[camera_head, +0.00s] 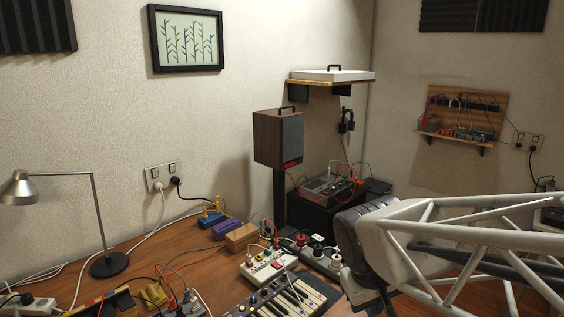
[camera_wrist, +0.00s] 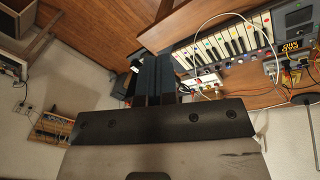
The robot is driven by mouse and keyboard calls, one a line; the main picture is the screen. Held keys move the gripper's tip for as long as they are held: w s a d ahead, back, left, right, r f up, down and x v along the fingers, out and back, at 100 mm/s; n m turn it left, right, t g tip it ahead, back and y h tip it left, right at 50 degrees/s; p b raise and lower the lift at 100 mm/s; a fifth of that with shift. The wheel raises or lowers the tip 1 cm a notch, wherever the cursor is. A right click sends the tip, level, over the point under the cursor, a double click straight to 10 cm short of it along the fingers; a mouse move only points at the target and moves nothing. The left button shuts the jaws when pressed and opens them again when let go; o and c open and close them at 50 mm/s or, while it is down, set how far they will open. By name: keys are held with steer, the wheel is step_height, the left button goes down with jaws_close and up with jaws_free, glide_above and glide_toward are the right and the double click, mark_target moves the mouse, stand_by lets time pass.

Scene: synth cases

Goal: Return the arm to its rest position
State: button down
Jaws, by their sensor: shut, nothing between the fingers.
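My gripper (camera_wrist: 155,72) shows in the wrist view as two dark fingers side by side, shut with nothing between them. In that view the fingers lie across the picture in front of the desk edge and the keyboard; no contact with anything is visible. In the head view my pale lattice arm reaches in from the right and ends in a dark wrist at the lower middle, over the right end of the desk. The fingertips are not clear there.
A keyboard (camera_head: 283,302) and a white switch box (camera_head: 268,268) sit on the wooden desk (camera_head: 128,279) left of my arm. A power strip (camera_head: 319,257), a speaker (camera_head: 278,138) and a recorder (camera_head: 329,189) stand close behind. A lamp (camera_head: 108,264) is far left. Cables cross the desk.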

steer(key=s+d+r+m+y, duration=0.1)
steer(key=s+d+m, duration=0.1)
steer(key=s, duration=0.5)
steer(key=shift+s+d+r+m+t+y, duration=0.3)
steer(key=shift+m+t+y, duration=0.1)
steer(key=shift+m, duration=0.2)
steer(key=c, duration=1.8)
jaws_free()
steer(key=shift+w, duration=0.1)
steer(key=shift+c, duration=0.2)
